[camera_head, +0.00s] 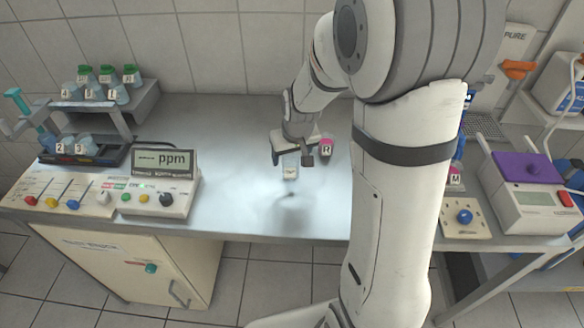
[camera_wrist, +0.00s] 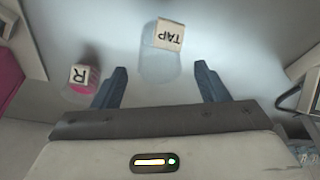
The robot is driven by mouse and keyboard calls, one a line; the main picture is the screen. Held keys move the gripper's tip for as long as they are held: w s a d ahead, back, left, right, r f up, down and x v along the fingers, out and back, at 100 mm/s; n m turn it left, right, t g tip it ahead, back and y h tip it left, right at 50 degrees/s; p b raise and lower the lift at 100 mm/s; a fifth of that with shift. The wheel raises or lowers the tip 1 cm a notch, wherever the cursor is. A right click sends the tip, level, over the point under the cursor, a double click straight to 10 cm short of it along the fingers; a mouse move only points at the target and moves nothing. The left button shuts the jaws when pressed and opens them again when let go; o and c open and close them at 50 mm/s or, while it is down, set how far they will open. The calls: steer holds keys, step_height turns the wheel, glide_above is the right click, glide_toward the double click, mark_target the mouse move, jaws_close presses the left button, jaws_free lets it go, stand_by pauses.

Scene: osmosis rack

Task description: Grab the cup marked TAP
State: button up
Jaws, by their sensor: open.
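The clear cup marked TAP (camera_wrist: 160,66) stands on the bench just beyond my fingertips in the wrist view, its label upside down there. In the head view the cup (camera_head: 290,172) is under and beside my gripper, partly hidden by it. My gripper (camera_wrist: 158,80) is open and empty, with its two dark fingers spread on either side of the cup's near edge. In the head view my gripper (camera_head: 291,158) is low over the bench. I cannot tell whether the fingers reach around the cup.
A ppm meter (camera_head: 165,160), a bottle rack (camera_head: 100,100) and a knob panel (camera_head: 65,190) are at left. The bench front (camera_head: 240,215) is clear.

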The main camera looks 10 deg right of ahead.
step_height(320, 180, down, 4)
steer(key=shift+r, duration=0.1)
steer(key=shift+w+f, duration=0.2)
steer(key=shift+f, duration=0.2)
steer(key=shift+c, duration=0.5)
steer(key=c, duration=0.9)
steer(key=shift+r, duration=0.1)
steer(key=shift+c, duration=0.2)
